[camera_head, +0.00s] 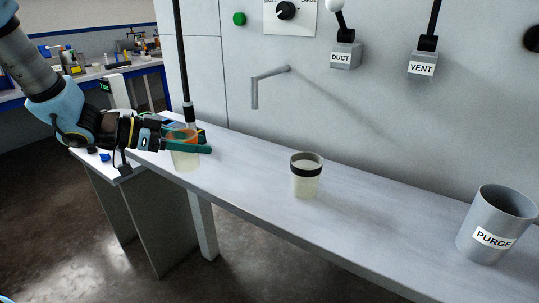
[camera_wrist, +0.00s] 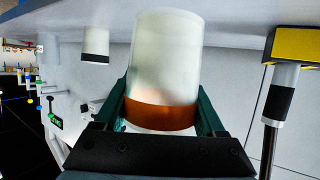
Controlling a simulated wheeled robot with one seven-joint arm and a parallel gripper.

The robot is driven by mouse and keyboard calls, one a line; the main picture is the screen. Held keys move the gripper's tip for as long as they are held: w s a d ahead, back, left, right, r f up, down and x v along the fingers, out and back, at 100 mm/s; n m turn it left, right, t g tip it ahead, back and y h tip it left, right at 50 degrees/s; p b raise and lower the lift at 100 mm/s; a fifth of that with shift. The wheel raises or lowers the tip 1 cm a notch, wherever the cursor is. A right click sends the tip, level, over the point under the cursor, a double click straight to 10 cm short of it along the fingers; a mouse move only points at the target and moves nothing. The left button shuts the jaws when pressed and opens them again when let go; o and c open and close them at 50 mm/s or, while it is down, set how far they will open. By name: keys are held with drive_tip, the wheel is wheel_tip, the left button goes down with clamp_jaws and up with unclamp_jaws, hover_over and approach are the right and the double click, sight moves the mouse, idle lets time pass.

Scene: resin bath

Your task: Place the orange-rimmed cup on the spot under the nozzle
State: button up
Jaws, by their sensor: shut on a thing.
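The orange-rimmed cup (camera_head: 184,160) is pale and upright at the left end of the bench. My gripper (camera_head: 207,143) is shut on it, with green fingers on both sides near the orange band. In the wrist view, which looks upside down, the cup (camera_wrist: 165,60) fills the middle between the fingers (camera_wrist: 163,112). I cannot tell whether its base touches the bench. The nozzle (camera_head: 268,75) is a grey bent pipe on the wall, to the right of my gripper. No marked spot is clearly visible below it.
A black-banded cup (camera_head: 306,180) stands on the bench (camera_head: 375,215), right of the nozzle in the picture. A grey PURGE bin (camera_head: 490,220) is at the right end. A dark pole (camera_head: 183,60) with a yellow base (camera_wrist: 300,45) stands close by my gripper. DUCT (camera_head: 342,57) and VENT (camera_head: 422,68) levers are on the wall.

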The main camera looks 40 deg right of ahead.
drive_tip(key=s+d+p, duration=0.1)
drive_tip(key=d, duration=0.4)
drive_tip(key=s+d+p, duration=0.1)
drive_tip(key=s+d, duration=0.1)
drive_tip(key=d, duration=0.3)
drive_tip(key=s+d+p, duration=0.1)
drive_tip(key=d, duration=0.4)
drive_tip(key=shift+s+d, duration=0.4)
drive_tip(key=shift+s+d+f+p, duration=0.1)
drive_tip(key=shift+d+f+p, duration=0.2)
drive_tip(key=shift+f, duration=0.25)
drive_tip(key=shift+s+d+f+p, duration=0.1)
drive_tip(key=shift+d+f+p, duration=0.2)
drive_tip(key=shift+f, duration=0.9)
drive_tip(key=o, duration=1.3)
